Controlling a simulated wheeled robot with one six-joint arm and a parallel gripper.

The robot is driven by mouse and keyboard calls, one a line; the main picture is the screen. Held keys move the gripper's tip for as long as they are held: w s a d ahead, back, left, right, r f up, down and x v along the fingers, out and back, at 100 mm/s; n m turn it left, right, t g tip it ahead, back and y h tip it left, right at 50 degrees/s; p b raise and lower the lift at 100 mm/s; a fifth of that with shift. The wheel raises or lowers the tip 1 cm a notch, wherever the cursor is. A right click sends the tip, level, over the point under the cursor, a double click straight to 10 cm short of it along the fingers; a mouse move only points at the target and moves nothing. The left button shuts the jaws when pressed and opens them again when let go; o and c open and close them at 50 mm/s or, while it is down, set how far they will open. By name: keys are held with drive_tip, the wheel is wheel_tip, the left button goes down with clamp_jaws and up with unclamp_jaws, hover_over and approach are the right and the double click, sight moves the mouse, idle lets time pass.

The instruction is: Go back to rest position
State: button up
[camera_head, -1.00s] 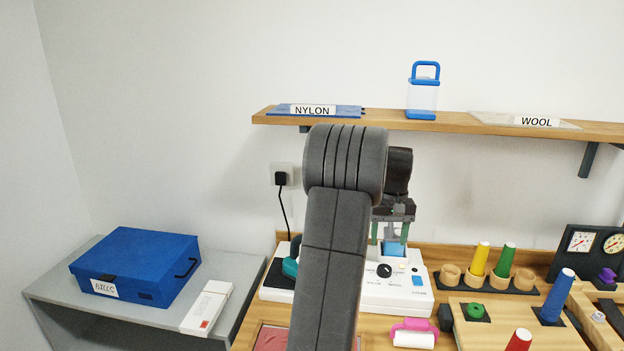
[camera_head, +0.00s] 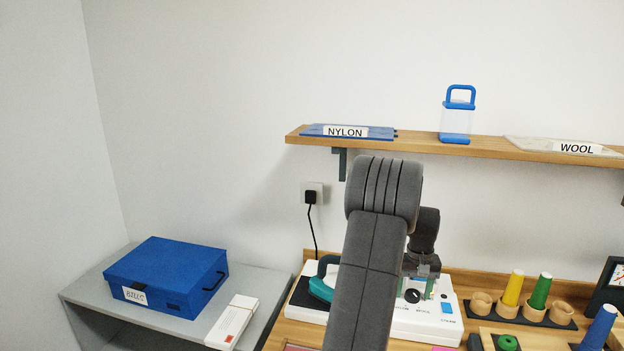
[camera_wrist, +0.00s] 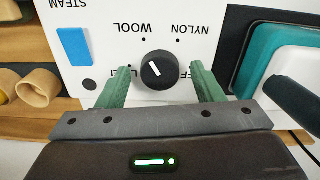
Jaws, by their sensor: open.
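My gripper (camera_head: 428,290) is over the white iron station (camera_head: 390,325), its grey wrist pointing down. In the wrist view my gripper (camera_wrist: 160,85) has its two green fingers apart, one on each side of a black dial (camera_wrist: 159,70). There is a gap between each finger and the dial, so nothing is held. The dial also shows in the head view (camera_head: 413,296). Labels WOOL and NYLON are beside it, and another label is partly covered by the fingers. A white mark is on the dial; I cannot tell exactly which label it points at.
A teal iron (camera_head: 321,285) rests at the station's left. A wooden shelf (camera_head: 480,146) is above, holding a blue NYLON sheet and a blue-lidded container (camera_head: 456,120). A blue BILLS box (camera_head: 165,270) stands at left. Thread cones (camera_head: 513,287) stand at right.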

drive_tip(key=shift+r, duration=0.15)
wheel_tip(320, 180, up, 12)
drive_tip(key=b, duration=0.1)
wheel_tip(320, 180, down, 12)
drive_tip(key=shift+r+p, duration=0.15)
drive_tip(key=shift+p, duration=0.4)
drive_tip(key=shift+f, duration=0.35)
drive_tip(key=m, duration=0.5)
drive_tip(key=shift+m, duration=0.4)
drive_tip(key=m, duration=0.5)
drive_tip(key=shift+m, duration=0.3)
drive_tip(key=m, duration=0.5)
drive_tip(key=shift+m, duration=2.8)
